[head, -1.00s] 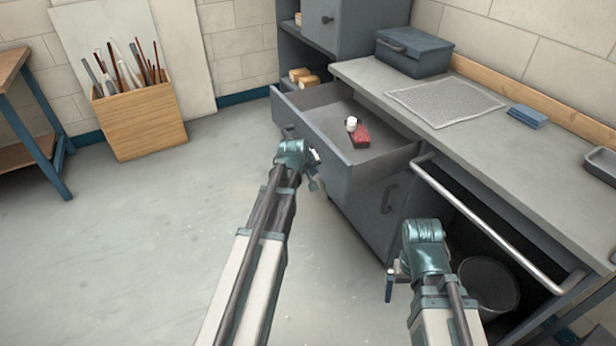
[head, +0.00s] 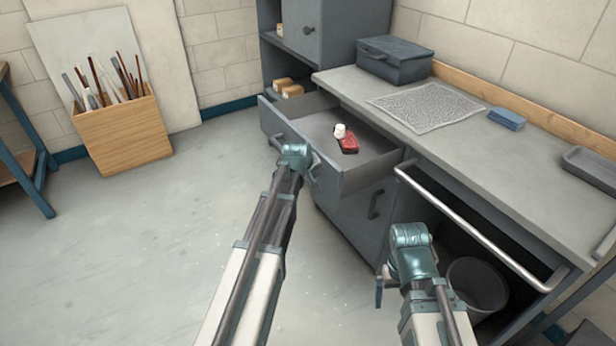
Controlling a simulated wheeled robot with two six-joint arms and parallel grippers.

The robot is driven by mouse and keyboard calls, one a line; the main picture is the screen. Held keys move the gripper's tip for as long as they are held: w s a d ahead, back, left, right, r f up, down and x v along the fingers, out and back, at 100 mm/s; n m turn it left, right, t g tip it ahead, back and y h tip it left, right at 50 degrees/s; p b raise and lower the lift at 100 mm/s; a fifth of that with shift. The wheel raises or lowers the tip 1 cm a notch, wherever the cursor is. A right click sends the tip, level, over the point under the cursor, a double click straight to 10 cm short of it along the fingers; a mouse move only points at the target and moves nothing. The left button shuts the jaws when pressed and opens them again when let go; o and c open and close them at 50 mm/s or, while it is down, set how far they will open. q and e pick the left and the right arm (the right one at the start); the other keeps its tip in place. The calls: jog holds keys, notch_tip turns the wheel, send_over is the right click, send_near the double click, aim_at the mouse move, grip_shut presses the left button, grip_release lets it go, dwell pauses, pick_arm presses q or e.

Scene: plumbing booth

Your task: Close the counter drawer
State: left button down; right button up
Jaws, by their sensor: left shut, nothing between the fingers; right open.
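The counter drawer (head: 354,181) is pulled well out from the grey cabinet under the left end of the counter. A red object (head: 349,145) and a small white one (head: 340,131) lie inside it. My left gripper (head: 297,157) is shut and empty at the outer face of the drawer front, near its middle. It covers part of that face, and I cannot tell whether it touches. My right gripper (head: 382,284) is open, low in front of the cabinet and to the right of the drawer, apart from it.
A cabinet door with a handle (head: 376,204) is below the drawer. A horizontal rail (head: 478,228) runs along the counter (head: 460,140) front, with a bucket (head: 477,285) beneath. A wooden bin (head: 124,133) stands at left. The floor (head: 130,260) between is clear.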

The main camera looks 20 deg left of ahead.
pick_arm(q)
jog(key=w+d, duration=0.6)
jog(key=w, duration=0.1)
jog(key=w+d, duration=0.5)
jog(key=w, duration=0.2)
jog(key=w+d, duration=0.6)
jog(key=w, duration=0.2)
jog(key=shift+d, duration=0.3)
jog(key=shift+w+d, duration=0.15)
jog(key=shift+w, duration=0.05)
jog(key=shift+d, duration=0.1)
